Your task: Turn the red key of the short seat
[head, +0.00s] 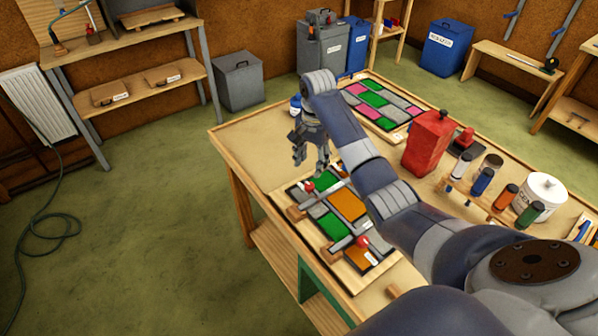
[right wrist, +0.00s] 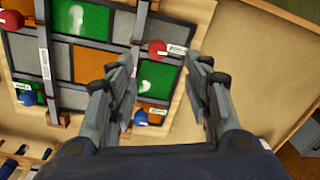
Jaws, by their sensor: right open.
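The leaded panel of green, orange and grey panes (head: 348,204) lies in a wooden frame on the bench, crossed by two bars. One red key (head: 309,187) is at the far bar and another red key (head: 362,241) at the near bar. In the right wrist view, a red key (right wrist: 157,48) beside a white tag lies beyond and between my open fingertips. Another red key (right wrist: 9,19) shows at the left edge. The tags are too small to read surely. My right gripper (head: 308,158) is open and empty above the far bar; it also shows close up (right wrist: 160,68). My left gripper is out of view.
Blue knobs (right wrist: 140,118) sit on the bars near the red keys. A second panel (head: 380,102), a red can (head: 428,142), a rack of bottles (head: 482,181) and a white tub (head: 541,193) stand on the bench. Bare bench (head: 250,150) lies left of my gripper.

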